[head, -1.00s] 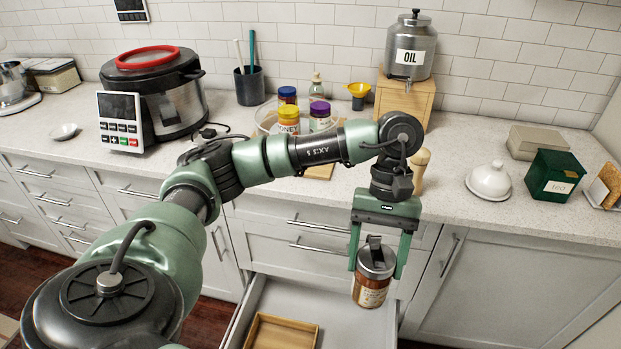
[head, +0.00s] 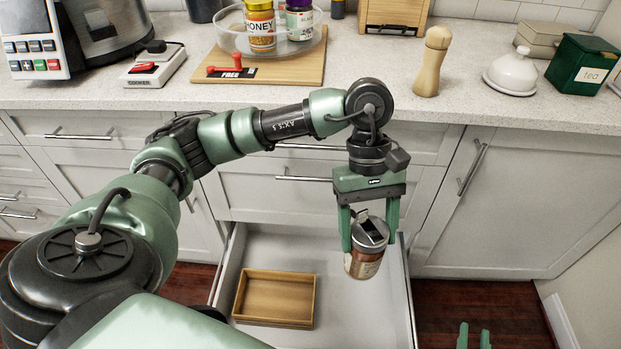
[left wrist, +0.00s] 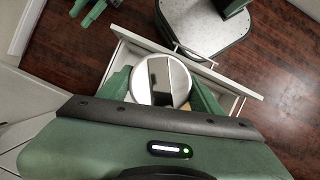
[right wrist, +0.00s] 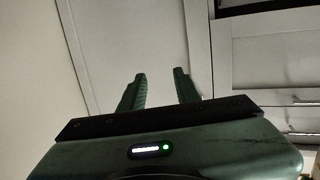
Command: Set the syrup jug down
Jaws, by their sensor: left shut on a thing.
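The syrup jug (head: 365,264) is a jar-like container with amber-brown contents, a pale label and a metal lid with a dark part on top. My left gripper (head: 369,240) is shut on it, one finger on each side, holding it slightly tilted over the right part of an open drawer (head: 340,318). I cannot tell how far its base is above the drawer floor. The jug's lid (left wrist: 160,80) shows between the fingers in the left wrist view. My right gripper (head: 474,338) is open and empty at the lower right; its fingers also show apart in the right wrist view (right wrist: 159,88).
A wooden tray (head: 275,299) lies in the drawer's left part, with bare drawer floor to its right. The counter (head: 300,100) above holds a wooden board (head: 290,70) with a glass bowl of jars, a pepper mill (head: 432,62), a white domed dish (head: 512,72) and a green tea box (head: 582,64).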

